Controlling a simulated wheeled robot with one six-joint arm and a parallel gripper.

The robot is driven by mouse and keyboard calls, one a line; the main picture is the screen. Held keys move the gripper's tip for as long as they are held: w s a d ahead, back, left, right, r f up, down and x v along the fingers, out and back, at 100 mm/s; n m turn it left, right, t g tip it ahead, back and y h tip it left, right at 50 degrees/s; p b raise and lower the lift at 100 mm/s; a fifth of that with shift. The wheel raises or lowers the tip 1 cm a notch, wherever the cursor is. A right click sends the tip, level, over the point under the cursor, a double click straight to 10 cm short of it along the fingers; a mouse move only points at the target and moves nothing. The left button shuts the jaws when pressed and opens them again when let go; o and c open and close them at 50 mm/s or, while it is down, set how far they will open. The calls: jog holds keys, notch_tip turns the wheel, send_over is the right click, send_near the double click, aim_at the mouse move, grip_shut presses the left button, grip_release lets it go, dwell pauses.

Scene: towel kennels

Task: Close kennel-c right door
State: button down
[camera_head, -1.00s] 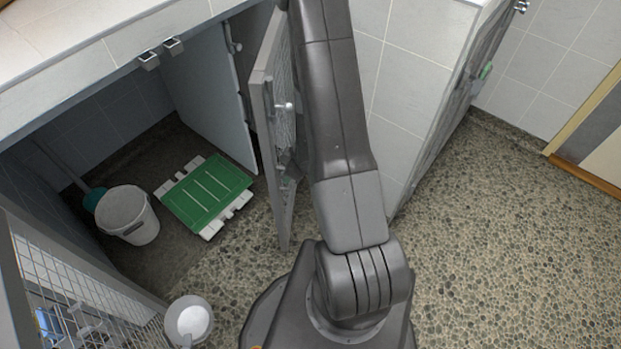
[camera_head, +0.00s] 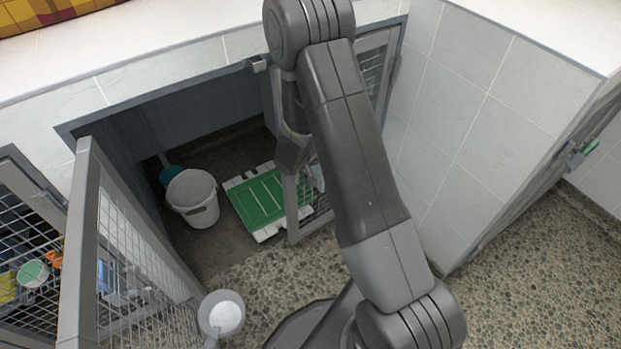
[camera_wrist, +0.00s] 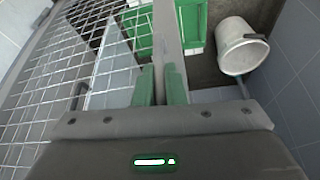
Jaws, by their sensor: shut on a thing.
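The right door of the kennel is a grey-framed mesh panel. Its free-edge bar (camera_head: 292,210) shows left of my arm, and its hinge side (camera_head: 376,75) shows behind the arm. It stands partly open at an angle to the front opening. In the wrist view my gripper (camera_wrist: 162,86) is shut with its green fingertips on either side of the door's edge bar (camera_wrist: 168,40); the mesh (camera_wrist: 75,65) spreads to the left. In the head view my arm hides part of the door, and the dark gripper (camera_head: 293,150) is partly covered.
The left door (camera_head: 85,220) stands open towards me. Inside are a white bucket (camera_head: 192,195) and a green-and-white slatted panel (camera_head: 258,203) on the floor. A white bowl (camera_head: 221,312) is by the left door. Pebbled floor (camera_head: 510,265) lies clear at right.

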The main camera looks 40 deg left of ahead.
jog(key=a, duration=0.1)
jog(key=w+a+m, duration=0.1)
jog(key=shift+a, duration=0.35)
jog(key=shift+a+r, duration=0.1)
jog(key=shift+r, duration=0.05)
jog(key=shift+a, duration=0.1)
jog(key=c, duration=1.5)
grip_release()
jog(key=shift+w, duration=0.1)
jog(key=p+v, duration=0.3)
jog(key=v, duration=1)
jog(key=shift+s+r+p, duration=0.25)
jog(key=shift+s+p, duration=0.05)
